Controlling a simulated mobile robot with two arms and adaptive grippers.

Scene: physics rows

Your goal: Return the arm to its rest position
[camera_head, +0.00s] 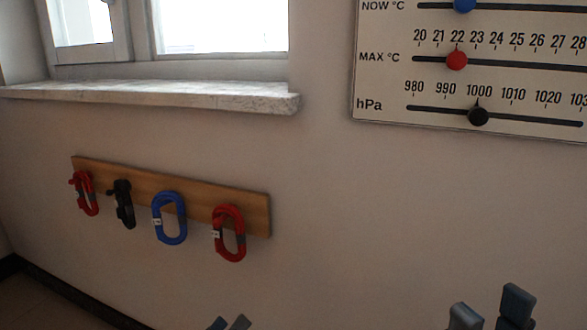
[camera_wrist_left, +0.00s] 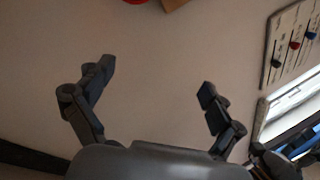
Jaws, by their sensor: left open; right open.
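My left gripper (camera_head: 229,323) shows only as two fingertips at the bottom edge of the head view, below the wooden rack. In the left wrist view its two fingers stand wide apart (camera_wrist_left: 155,82), open, with bare wall between them. My right gripper (camera_head: 491,308) shows at the bottom right of the head view, below the slider board, its two fingertips apart and empty. Neither gripper touches anything that I can see. The rest of both arms is hardly in the head view.
A wooden rack (camera_head: 262,213) on the wall carries two red carabiners (camera_head: 240,240), a black one (camera_head: 124,205) and a blue one (camera_head: 156,222). A slider board (camera_head: 387,85) hangs upper right. A window sill (camera_head: 200,96) juts out upper left. The wall between is clear.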

